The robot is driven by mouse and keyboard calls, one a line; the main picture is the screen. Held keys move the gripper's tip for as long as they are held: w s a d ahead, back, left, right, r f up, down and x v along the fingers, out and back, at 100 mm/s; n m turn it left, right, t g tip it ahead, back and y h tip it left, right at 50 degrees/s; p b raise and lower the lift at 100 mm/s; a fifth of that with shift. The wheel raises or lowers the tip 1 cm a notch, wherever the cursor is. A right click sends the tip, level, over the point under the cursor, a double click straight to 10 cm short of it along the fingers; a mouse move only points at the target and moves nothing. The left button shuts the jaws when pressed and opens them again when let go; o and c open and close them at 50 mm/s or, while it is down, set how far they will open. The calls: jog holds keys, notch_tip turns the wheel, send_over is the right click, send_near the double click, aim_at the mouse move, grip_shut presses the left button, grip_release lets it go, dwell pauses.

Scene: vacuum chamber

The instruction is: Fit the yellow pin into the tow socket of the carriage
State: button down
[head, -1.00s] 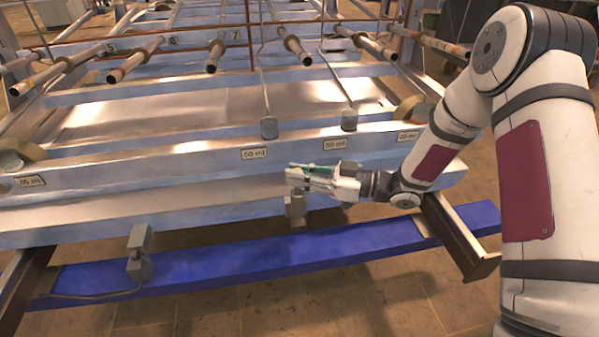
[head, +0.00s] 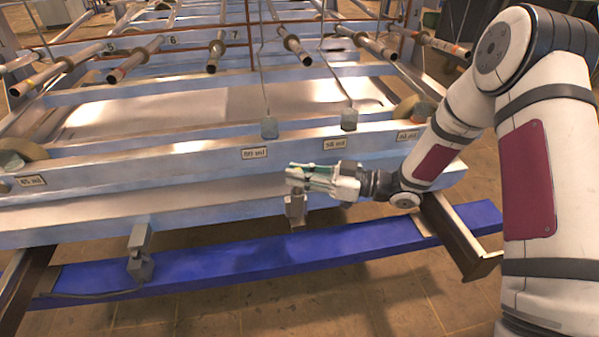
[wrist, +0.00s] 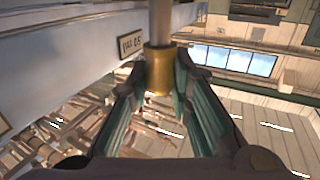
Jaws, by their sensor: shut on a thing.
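My gripper (head: 298,179) is in front of the carriage's lower front beam (head: 200,210), just above a grey bracket (head: 296,209) that may be the tow socket. In the wrist view, the green-padded fingers of my gripper (wrist: 158,82) are shut on the yellow pin (wrist: 157,78). It shows as a brass-coloured collar, with a greyish rod (wrist: 160,22) extending toward the top of the picture. In the head view the fingers hide the pin. I cannot tell whether the pin touches or enters the bracket.
A blue beam (head: 210,260) runs low across the front, with a second grey bracket (head: 139,252) at left. Small hanging weights (head: 269,128) and labelled rails lie behind my gripper. The tiled floor (head: 330,305) in front is clear.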

jog(key=shift+f, duration=0.2)
dwell(0.5)
jog(key=shift+f+b, duration=0.95)
jog(key=shift+f, duration=0.4)
jog(key=c, duration=1.4)
grip_release()
jog(key=shift+o, duration=0.2)
jog(key=s+d, duration=0.1)
jog(key=d, duration=1)
jog(key=shift+s+d, duration=0.35)
jog(key=shift+d, duration=0.05)
jog(key=shift+w, duration=0.1)
